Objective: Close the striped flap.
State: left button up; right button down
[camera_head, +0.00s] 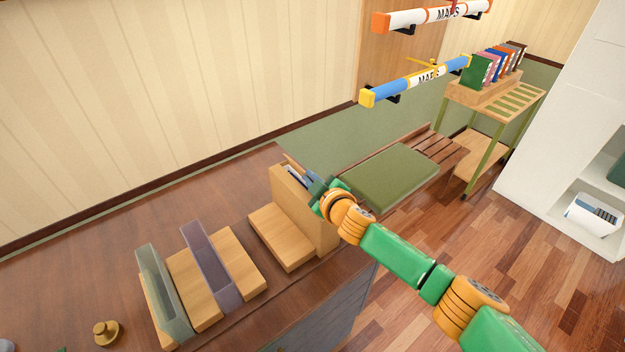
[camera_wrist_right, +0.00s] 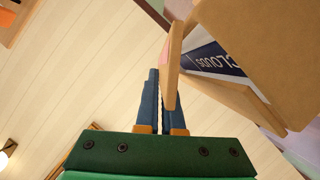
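I cannot make out a striped flap for certain in either view. A wooden holder (camera_head: 303,212) stands on the brown counter with books inside it. My right gripper (camera_head: 318,187) is at the holder's upper right side, partly hidden by its own wrist. In the right wrist view its two dark blue fingers (camera_wrist_right: 159,100) lie close together, with a thin pale ridged line between them. They look shut with nothing clearly held. A wooden panel edge (camera_wrist_right: 173,65) overlaps the right finger. A dark book lettered CLOUDS (camera_wrist_right: 215,58) sits behind that panel. My left gripper is not in view.
A grey-green tray (camera_head: 163,292) and a purple-grey tray (camera_head: 210,267) stand on wooden blocks. A brass knob (camera_head: 106,332) is at the front left. A green-cushioned bench (camera_head: 390,178) and a book cart (camera_head: 515,100) stand beyond. Map tubes (camera_head: 415,80) hang on the wall.

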jog(key=shift+s+a+f+n, duration=0.1)
jog(key=shift+a+f+n, duration=0.05)
jog(key=shift+f+n, duration=0.2)
jog(key=shift+r+t, duration=0.2)
jog(key=shift+t, duration=0.1)
jog(key=c, duration=1)
grip_release()
jog(key=shift+c, duration=0.2)
jog(key=shift+v, duration=3.5)
jog(key=shift+r, duration=0.1)
